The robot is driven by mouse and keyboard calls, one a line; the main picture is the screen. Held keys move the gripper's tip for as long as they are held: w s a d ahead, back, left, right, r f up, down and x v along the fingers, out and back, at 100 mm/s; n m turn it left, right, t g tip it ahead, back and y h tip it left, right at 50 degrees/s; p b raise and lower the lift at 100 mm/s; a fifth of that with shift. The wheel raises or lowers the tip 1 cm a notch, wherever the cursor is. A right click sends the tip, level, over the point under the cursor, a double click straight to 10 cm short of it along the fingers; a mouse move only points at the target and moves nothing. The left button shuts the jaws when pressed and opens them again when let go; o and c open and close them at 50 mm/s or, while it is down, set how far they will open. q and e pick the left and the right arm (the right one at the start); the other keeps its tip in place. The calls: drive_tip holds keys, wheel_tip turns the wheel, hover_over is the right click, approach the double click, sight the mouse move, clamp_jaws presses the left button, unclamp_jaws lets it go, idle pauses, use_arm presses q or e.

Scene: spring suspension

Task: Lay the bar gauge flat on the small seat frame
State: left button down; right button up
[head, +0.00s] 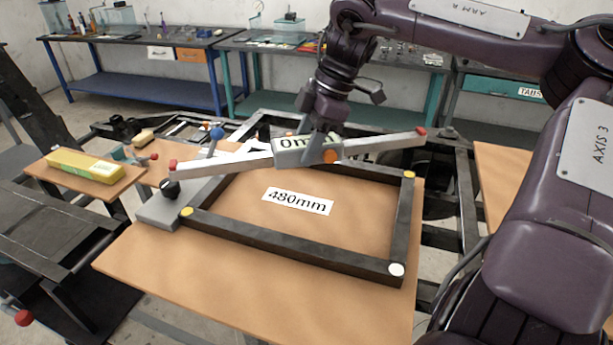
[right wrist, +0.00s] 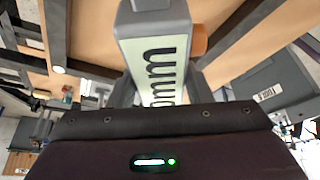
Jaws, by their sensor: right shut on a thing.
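The bar gauge (head: 225,161) is a long grey bar with red ends and a central box reading "0mm". My right gripper (head: 322,140) is shut on its central box and holds it above the far part of the small seat frame. The label box also shows large in the right wrist view (right wrist: 155,60). My left gripper is not in view.
A "480mm" label (head: 297,201) lies on the wooden board (head: 255,290) inside the frame. A grey block with a black knob (head: 170,190) sits at the frame's left corner. A yellow box (head: 85,165) lies on a small board at left. Workbenches (head: 140,60) stand behind.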

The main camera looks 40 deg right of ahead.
wheel_tip(320, 180, down, 3)
drive_tip(key=shift+w, duration=0.1)
drive_tip(key=shift+a+f+p, duration=0.1)
drive_tip(key=shift+f+p, duration=0.2)
drive_tip(key=shift+f, duration=0.3)
wheel_tip(320, 180, down, 4)
drive_tip(key=shift+r+p, duration=0.25)
drive_tip(key=shift+p, duration=0.1)
drive_tip(key=shift+f, duration=0.2)
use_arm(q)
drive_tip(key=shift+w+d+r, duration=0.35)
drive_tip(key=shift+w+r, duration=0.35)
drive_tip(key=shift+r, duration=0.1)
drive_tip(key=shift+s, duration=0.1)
use_arm(e)
drive_tip(key=o, duration=1.2)
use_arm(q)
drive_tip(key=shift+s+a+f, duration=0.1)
